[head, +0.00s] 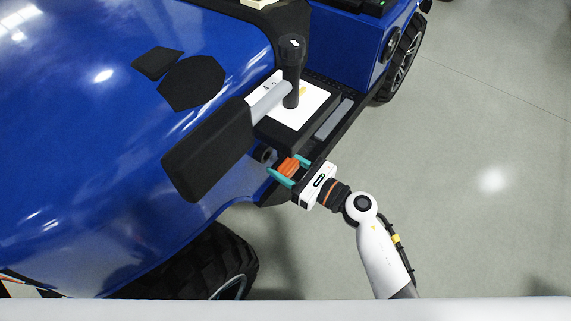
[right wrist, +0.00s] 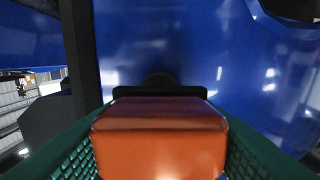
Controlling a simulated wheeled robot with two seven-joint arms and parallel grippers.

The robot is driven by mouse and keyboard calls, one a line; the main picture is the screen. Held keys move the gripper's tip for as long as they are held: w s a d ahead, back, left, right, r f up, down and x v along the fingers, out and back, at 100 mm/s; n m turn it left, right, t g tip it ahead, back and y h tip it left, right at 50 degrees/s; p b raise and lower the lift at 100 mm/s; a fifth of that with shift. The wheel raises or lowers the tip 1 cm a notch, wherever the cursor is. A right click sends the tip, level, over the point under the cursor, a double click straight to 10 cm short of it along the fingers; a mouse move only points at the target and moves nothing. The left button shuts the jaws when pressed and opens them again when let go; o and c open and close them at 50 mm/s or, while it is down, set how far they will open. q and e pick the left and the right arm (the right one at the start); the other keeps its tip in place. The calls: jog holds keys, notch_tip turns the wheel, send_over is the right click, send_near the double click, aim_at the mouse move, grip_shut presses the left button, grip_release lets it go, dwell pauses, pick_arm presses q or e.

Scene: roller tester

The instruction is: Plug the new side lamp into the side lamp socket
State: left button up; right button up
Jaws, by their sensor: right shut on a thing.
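The new side lamp (head: 289,167) is an orange block, gripped between the teal fingers of my right gripper (head: 288,170) in the head view. In the right wrist view the lamp (right wrist: 160,142) fills the lower middle, with a black base on its far side and a green finger on each side. A dark round fitting (head: 265,154) on the blue body, which looks like the side lamp socket, is just left of the lamp. Part of a dark round shape (right wrist: 160,80) shows behind the lamp's base. The lamp hides whether they touch. My left gripper is not in view.
A large black mirror (head: 208,150) on a grey arm juts out above and left of the gripper. A dark step with a white plate (head: 307,108) and a black post lies above it. A black tyre (head: 205,268) is below left. Grey floor is clear at right.

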aim_at(274, 157)
jog(key=shift+w+a, duration=0.1)
jog(key=shift+a, duration=0.05)
jog(key=shift+x, duration=1.5)
jog(key=o, duration=1.6)
jog(key=shift+c, duration=0.2)
jog(key=b+v, duration=0.2)
jog(key=v, duration=0.9)
jog(key=shift+f, duration=0.1)
jog(key=shift+s+d, duration=0.35)
jog(key=shift+d, duration=0.1)
